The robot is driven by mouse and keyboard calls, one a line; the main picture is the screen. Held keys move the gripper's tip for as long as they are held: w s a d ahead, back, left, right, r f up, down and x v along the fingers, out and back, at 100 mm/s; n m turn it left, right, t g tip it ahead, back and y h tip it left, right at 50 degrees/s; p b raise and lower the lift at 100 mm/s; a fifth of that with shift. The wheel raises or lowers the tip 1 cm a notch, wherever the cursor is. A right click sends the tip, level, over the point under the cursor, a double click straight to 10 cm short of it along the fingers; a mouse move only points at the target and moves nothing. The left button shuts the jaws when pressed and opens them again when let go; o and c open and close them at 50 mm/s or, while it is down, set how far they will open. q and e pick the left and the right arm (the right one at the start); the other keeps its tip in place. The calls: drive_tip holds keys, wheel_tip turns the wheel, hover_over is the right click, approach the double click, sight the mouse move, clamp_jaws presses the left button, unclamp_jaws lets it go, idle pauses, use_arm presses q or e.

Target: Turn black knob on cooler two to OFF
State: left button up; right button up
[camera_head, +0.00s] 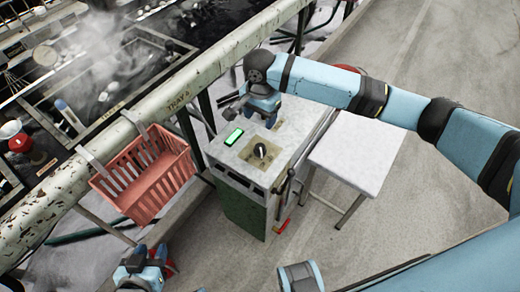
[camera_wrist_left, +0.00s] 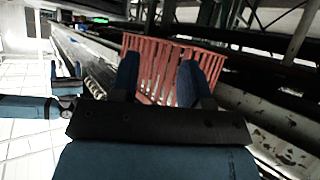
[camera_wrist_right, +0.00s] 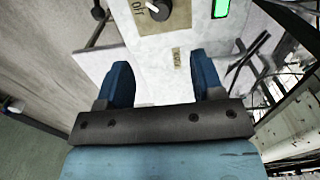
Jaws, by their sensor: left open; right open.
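The cooler (camera_head: 231,205) is a box with a pale top and a green lower side; its number is not readable. The black knob (camera_head: 260,150) sits on a beige plate on its top. In the right wrist view, the knob (camera_wrist_right: 158,9) is at the top edge, with "off" lettering on the plate at its left. My right gripper (camera_wrist_right: 160,78) is open and empty, above the cooler top at the far side of the knob and apart from it. My left gripper (camera_wrist_left: 157,78) is open and empty; it shows at the lower left in the head view (camera_head: 146,268).
A lit green display (camera_head: 233,137) is beside the knob. A red basket (camera_head: 150,176) hangs on the worn rail (camera_head: 222,62) left of the cooler. A white side table (camera_head: 355,160) stands right of it. Grey floor is clear at the right.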

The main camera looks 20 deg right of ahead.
sight(260, 147)
use_arm(q)
drive_tip(key=b, duration=0.3)
drive_tip(key=shift+w+d+t, duration=0.2)
drive_tip(key=shift+d+t, duration=0.2)
use_arm(e)
wheel_tip(260, 147, down, 13)
drive_tip(key=shift+f, duration=0.2)
drive_tip(key=shift+c, duration=0.2)
